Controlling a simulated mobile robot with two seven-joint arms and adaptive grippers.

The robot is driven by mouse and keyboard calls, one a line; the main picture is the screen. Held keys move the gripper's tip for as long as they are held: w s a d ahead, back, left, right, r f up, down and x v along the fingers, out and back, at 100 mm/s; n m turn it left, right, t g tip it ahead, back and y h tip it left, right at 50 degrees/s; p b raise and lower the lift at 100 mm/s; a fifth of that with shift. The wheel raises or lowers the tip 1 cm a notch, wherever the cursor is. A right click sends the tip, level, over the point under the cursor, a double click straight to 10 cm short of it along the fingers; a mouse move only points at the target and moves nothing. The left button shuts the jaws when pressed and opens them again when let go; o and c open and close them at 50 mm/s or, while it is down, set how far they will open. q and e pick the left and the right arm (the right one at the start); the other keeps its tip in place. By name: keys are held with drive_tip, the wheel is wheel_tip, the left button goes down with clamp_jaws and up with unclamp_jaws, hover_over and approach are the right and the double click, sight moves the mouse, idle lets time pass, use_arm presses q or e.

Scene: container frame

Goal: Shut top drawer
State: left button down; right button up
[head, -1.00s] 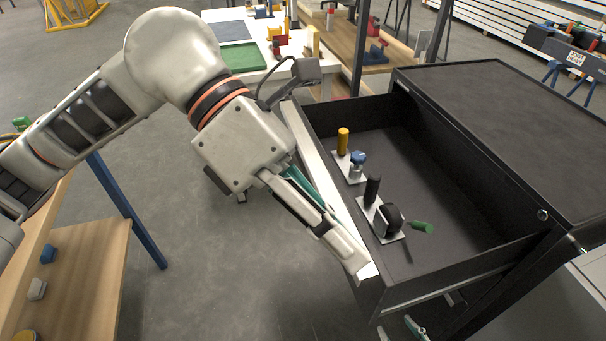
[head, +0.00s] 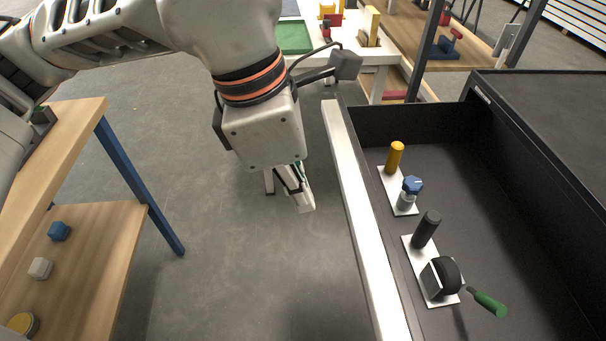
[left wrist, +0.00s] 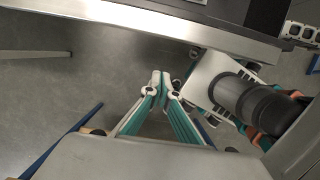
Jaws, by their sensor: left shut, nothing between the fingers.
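The top drawer (head: 361,229) of the black cabinet (head: 548,112) stands pulled open on the right of the head view, its pale front edge running lengthwise. My left gripper (head: 305,206) hangs to the left of the drawer front, pointing down and apart from it, over the floor. Its fingertips meet with nothing between them, as the left wrist view also shows (left wrist: 161,76). The pale drawer edge (left wrist: 150,22) seems to cross the top of that view. My right gripper is not in view.
Inside the drawer are a yellow-handled piece (head: 395,157), a blue-knobbed piece (head: 411,186), a black-handled piece (head: 426,229) and a green-handled tool (head: 489,302). A wooden shelf unit (head: 88,250) stands at left. Grey floor lies clear between it and the drawer.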

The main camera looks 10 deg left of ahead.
use_arm(q)
drive_tip(key=w+d+f+b, duration=0.1)
drive_tip(key=d+f, duration=0.4)
drive_tip(key=shift+w+f, duration=0.2)
drive_tip(key=shift+w, duration=0.2)
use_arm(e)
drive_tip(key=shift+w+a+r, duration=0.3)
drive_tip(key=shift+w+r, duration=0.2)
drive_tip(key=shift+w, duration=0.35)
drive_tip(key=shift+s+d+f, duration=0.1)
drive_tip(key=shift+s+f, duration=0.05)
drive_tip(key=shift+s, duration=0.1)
